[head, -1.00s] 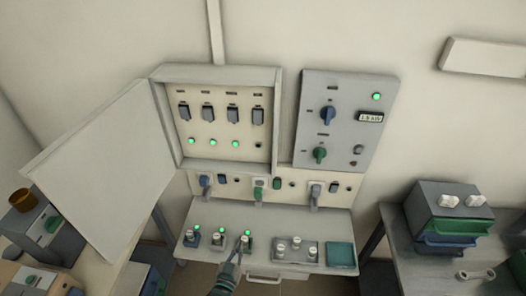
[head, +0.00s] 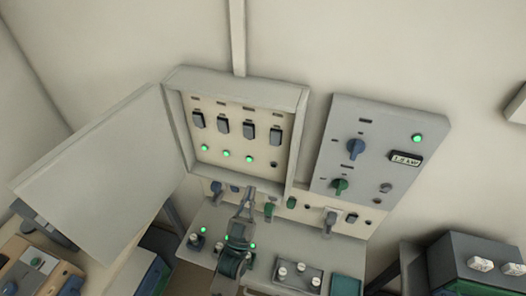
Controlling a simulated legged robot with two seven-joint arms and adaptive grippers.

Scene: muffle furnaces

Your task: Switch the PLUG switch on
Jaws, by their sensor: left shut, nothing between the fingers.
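The open wall box (head: 237,130) holds a row of dark switches. Their labels are too small to read, so I cannot tell which is PLUG. Three green lamps are lit below the left switches; the round spot below the rightmost switch (head: 276,136) is dark. My left gripper (head: 250,191) is shut and empty, pointing up just below the box's lower edge, in front of the socket row. It covers part of that row and of the shelf. I cannot tell whether it touches anything. My right gripper is not in view.
The box door (head: 100,160) hangs open to the left. A grey panel (head: 378,150) with blue and green knobs and a lit lamp is at right. The shelf below carries a grey tray (head: 297,275) and a teal tray (head: 346,286).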

